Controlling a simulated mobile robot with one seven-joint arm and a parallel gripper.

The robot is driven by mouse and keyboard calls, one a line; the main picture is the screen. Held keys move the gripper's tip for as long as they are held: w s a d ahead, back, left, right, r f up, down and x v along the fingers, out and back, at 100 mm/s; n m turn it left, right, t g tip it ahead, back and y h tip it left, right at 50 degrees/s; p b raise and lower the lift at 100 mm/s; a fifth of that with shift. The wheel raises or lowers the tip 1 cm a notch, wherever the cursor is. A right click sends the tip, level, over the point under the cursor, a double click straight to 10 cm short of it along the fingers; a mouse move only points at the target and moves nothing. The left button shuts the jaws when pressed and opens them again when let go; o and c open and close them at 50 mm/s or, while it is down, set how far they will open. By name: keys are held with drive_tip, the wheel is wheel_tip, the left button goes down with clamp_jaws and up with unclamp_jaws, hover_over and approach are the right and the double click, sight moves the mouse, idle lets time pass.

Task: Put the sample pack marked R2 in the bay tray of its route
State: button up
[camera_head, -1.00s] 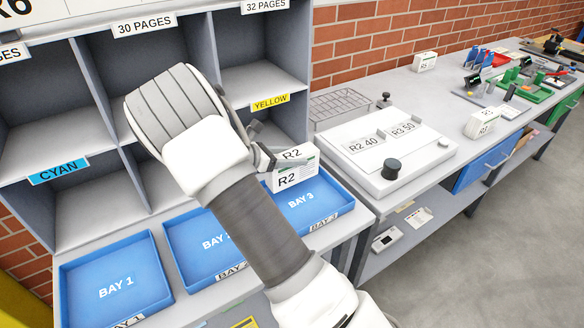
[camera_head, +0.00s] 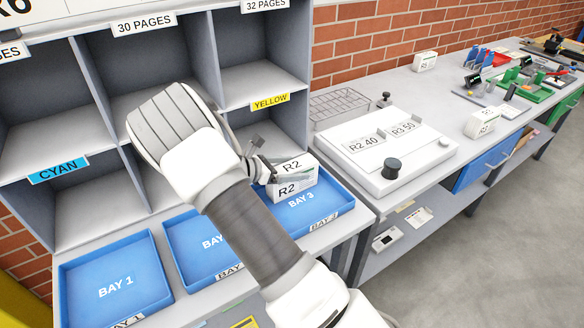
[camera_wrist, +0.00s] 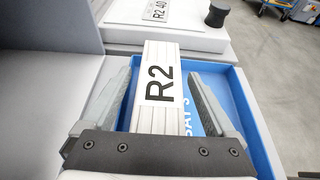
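The white sample pack marked R2 (camera_head: 294,186) is upright in the BAY 3 tray (camera_head: 332,190), toward its left and back part; it appears to rest on the tray floor. My gripper (camera_head: 268,170) is at the pack's left side in the head view. In the wrist view the pack (camera_wrist: 160,112) stands between my two fingers (camera_wrist: 163,95), with blue tray showing in gaps on both sides, so the fingers are open around it. The BAY 2 tray (camera_head: 180,228) is partly hidden by my arm. The BAY 1 tray (camera_head: 75,275) is empty.
Grey pigeonhole shelves (camera_head: 210,55) rise behind the trays. A white scale-like unit (camera_head: 385,150) marked R2 40 and R3 50 stands right of BAY 3. Another white pack (camera_head: 481,123) and a further one (camera_head: 425,62) lie on the right bench.

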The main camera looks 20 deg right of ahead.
drive_tip(key=shift+r, duration=0.25)
drive_tip(key=v, duration=1.1)
drive_tip(key=s+r+m+t+y, duration=0.1)
drive_tip(key=s+r+m+y, duration=0.3)
drive_tip(key=s, duration=0.5)
drive_tip(key=s+r+m+t+y, duration=0.1)
drive_tip(key=s+r+m+y, duration=0.3)
drive_tip(key=s+r+m, duration=0.3)
drive_tip(key=s+a+r+m+t+y, duration=0.1)
drive_tip(key=s+r+m+y, duration=0.4)
drive_tip(key=s+m, duration=0.4)
drive_tip(key=shift+s+r, duration=0.7)
drive_tip(key=shift+s, duration=1.3)
